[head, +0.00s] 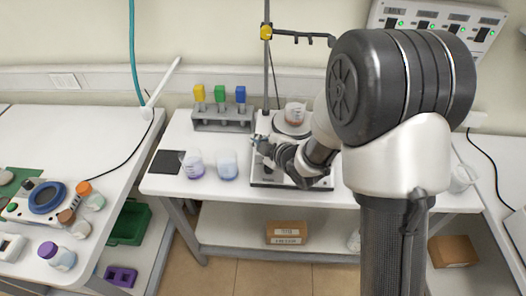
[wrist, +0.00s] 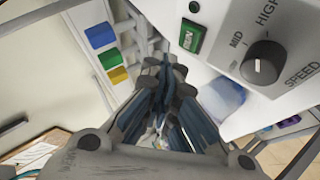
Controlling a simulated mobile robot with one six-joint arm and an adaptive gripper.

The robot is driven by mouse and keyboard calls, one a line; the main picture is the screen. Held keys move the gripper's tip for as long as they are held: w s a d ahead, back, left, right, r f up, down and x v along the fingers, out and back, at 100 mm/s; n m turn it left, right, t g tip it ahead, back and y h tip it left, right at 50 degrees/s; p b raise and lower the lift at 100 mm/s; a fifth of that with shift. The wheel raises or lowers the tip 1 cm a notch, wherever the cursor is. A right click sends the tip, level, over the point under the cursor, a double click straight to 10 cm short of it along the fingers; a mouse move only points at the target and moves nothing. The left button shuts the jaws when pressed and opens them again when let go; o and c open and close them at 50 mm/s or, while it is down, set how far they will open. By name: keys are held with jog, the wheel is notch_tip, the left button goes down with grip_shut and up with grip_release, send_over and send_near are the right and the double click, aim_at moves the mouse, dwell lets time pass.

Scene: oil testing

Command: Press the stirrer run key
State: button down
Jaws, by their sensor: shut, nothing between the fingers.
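The stirrer's front panel (wrist: 235,45) fills the upper right of the wrist view. It carries a green run key (wrist: 192,36) and a black speed knob (wrist: 264,62) marked MID and HIGH. My gripper (wrist: 166,72) is shut and empty, its fingertips just below and left of the run key in the picture. I cannot tell whether they touch it, though a gap shows between them. In the head view my gripper (head: 262,145) is in front of the stirrer (head: 262,177), and my arm hides much of it, including the key.
A rack (head: 222,117) with yellow, green and blue blocks stands behind left. Two beakers (head: 193,164) (head: 227,166) and a dark pad (head: 165,162) sit left of the stirrer. A beaker of brown liquid (head: 295,113) stands behind my gripper. A stand rod (head: 267,60) rises behind.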

jog(key=shift+w+f+b, duration=0.25)
jog(key=shift+f+b, duration=0.15)
jog(key=shift+f, duration=0.25)
jog(key=shift+f, duration=0.15)
dwell(0.9)
jog(key=shift+w+f+b, duration=0.15)
jog(key=shift+f+b, duration=0.1)
jog(key=shift+b, duration=0.35)
